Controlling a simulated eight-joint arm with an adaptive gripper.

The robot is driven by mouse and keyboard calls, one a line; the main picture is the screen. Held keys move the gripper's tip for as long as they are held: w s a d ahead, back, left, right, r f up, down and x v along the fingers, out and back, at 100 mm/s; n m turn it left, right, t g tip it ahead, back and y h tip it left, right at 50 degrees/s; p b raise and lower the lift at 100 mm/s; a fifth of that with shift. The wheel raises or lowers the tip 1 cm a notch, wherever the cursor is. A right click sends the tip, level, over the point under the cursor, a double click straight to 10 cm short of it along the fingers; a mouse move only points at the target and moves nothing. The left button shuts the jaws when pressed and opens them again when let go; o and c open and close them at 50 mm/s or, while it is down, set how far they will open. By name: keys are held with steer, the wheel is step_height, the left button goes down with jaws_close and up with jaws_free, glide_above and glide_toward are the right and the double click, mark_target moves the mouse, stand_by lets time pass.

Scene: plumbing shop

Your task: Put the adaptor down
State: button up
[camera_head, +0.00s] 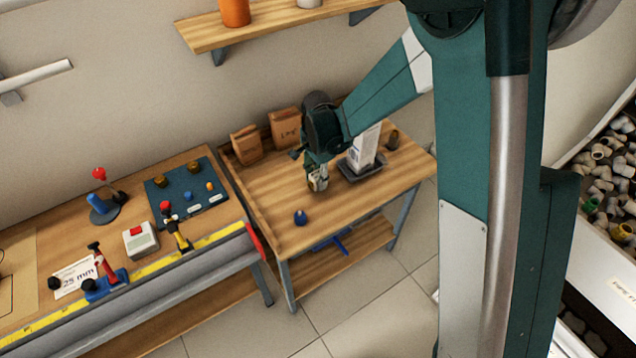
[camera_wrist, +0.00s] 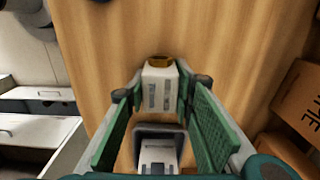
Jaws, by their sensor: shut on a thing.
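My gripper (camera_head: 317,183) is low over the right wooden table, left of the grey tray. In the wrist view its green-padded fingers run in to a pale block with grey strips at the fingertips (camera_wrist: 160,88). A small brass-coloured piece, which looks like the adaptor (camera_wrist: 159,61), shows at the far end of these tips, and the gripper is shut on it. Most of it is hidden. I cannot tell whether it touches the wooden table (camera_head: 355,210).
A grey tray (camera_head: 377,170) with a white box-like object (camera_head: 366,148) stands right of my gripper. Cardboard boxes (camera_head: 246,145) stand behind. A small blue object (camera_head: 300,217) lies near the front edge, and a brown fitting (camera_head: 392,139) at the back right. The front-right tabletop is clear.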

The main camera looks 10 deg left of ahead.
mark_target(318, 174)
steer(key=shift+f, duration=0.9)
steer(key=shift+f, duration=0.2)
steer(key=o, duration=0.9)
steer(key=shift+r, duration=0.15)
step_height(318, 174, up, 12)
steer(key=shift+r+p, duration=0.1)
steer(key=shift+p, duration=0.7)
steer(key=shift+d, duration=0.1)
